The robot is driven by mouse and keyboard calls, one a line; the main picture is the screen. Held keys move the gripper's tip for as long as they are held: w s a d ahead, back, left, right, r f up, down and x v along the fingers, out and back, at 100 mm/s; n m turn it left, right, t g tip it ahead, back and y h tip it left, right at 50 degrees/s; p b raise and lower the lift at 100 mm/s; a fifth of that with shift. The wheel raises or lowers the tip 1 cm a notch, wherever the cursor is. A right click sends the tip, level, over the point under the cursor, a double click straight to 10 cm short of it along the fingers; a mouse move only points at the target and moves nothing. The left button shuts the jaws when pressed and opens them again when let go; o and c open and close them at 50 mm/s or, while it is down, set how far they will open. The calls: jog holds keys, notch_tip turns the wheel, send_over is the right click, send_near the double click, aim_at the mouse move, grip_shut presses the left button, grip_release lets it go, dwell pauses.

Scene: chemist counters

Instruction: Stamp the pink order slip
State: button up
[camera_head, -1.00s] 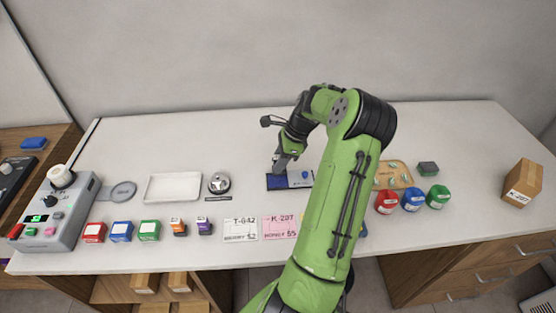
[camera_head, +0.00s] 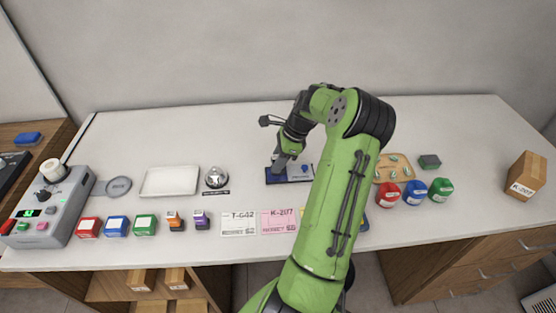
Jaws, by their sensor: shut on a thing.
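The pink order slip (camera_head: 278,223), printed K-207, lies flat at the front of the counter. It sits just right of a white slip (camera_head: 238,223), and its right side is close to my arm. My gripper (camera_head: 279,167) points down over the left part of a dark blue ink pad (camera_head: 273,180) behind the pink slip. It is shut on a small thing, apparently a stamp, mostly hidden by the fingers. I cannot tell whether it touches the pad. A blue knob (camera_head: 305,168) stands on the light right part of the pad's tray.
A silver bell (camera_head: 216,177) and a white tray (camera_head: 170,181) are to the left. Coloured boxes (camera_head: 117,227) line the front left. Red, blue and green jars (camera_head: 413,196) stand right of my arm, by a wooden board (camera_head: 381,174). The back of the counter is clear.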

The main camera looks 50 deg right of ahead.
jog(key=shift+f, duration=0.45)
dwell(0.3)
jog(key=shift+f, duration=0.1)
dwell(1.4)
notch_tip(320, 180, up, 7)
jog(key=p, duration=0.7)
jog(key=shift+r+p, duration=0.2)
jog(key=shift+p, duration=0.15)
jog(key=shift+f, duration=0.1)
